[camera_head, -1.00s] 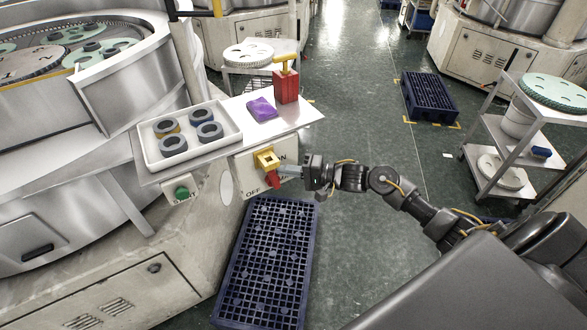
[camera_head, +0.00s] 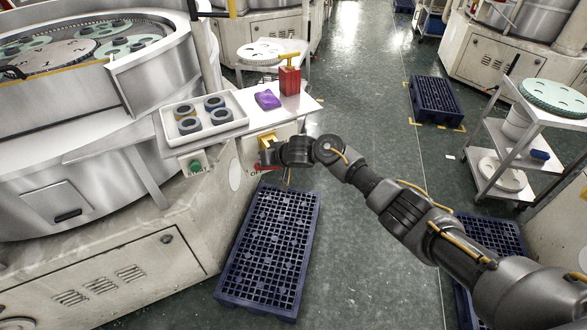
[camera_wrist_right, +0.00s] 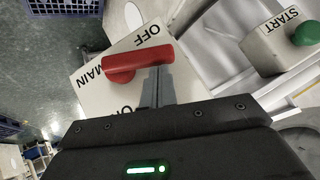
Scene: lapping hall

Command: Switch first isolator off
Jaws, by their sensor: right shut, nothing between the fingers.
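The isolator is a pale box (camera_wrist_right: 95,97) marked MAIN, OFF and ON, with a red rotary handle (camera_wrist_right: 125,66). In the right wrist view the handle's free end points right, between the OFF and ON marks. My right gripper (camera_wrist_right: 157,72) is shut and empty, its fingertips against or just in front of the handle near its free end; contact is unclear. In the head view the gripper (camera_head: 268,158) is at the box below the table edge, hiding most of the handle. A yellow part (camera_head: 266,139) shows above it. My left gripper is out of view.
A green START button box (camera_head: 195,166) is left of the isolator. Above, a table holds a white tray (camera_head: 240,124) of rings, a purple cloth (camera_head: 267,99) and a red container (camera_head: 290,82). A blue pallet (camera_head: 225,297) lies on the floor below.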

